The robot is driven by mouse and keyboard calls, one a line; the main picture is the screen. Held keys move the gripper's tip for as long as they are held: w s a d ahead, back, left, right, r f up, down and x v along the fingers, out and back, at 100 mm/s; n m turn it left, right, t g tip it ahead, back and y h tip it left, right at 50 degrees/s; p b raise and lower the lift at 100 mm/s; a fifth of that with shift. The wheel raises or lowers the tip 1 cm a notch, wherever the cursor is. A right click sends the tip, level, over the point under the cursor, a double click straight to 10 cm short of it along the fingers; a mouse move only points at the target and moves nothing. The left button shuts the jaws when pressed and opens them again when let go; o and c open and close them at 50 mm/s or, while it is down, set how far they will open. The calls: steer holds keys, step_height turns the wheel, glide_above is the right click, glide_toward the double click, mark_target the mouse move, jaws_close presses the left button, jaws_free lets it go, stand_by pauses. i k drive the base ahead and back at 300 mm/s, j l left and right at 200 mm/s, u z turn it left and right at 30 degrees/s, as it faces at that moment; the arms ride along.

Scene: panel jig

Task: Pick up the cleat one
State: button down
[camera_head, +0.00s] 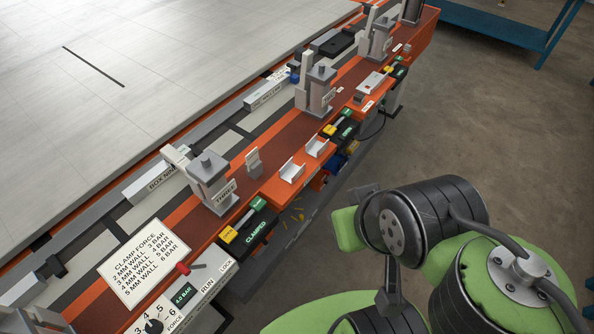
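No part in view carries a label that I can read as cleat one. Two small pale U-shaped brackets sit side by side on the orange rail's front ledge: a nearer bracket (291,171) and a farther bracket (316,148). A small upright grey plate (253,162) stands on the rail to their left. I cannot tell which of these is the cleat. My green and black arm fills the lower right, to the right of the rail and apart from these parts. My gripper's fingers do not show.
A control box (190,297) with a red lever and a clamp force sign (147,262) are at lower left. A large pale panel (120,90) lies behind.

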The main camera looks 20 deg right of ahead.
mark_target(290, 173)
steer(key=u, duration=0.45)
steer(key=i+u, duration=0.1)
steer(key=u, duration=0.35)
steer(key=l+u, duration=0.15)
steer(key=u, duration=0.25)
steer(key=i+u, duration=0.1)
steer(key=u, duration=0.35)
steer(key=l+u, duration=0.15)
steer(key=u, duration=0.3)
steer(key=l+u, duration=0.1)
steer(key=u, duration=0.35)
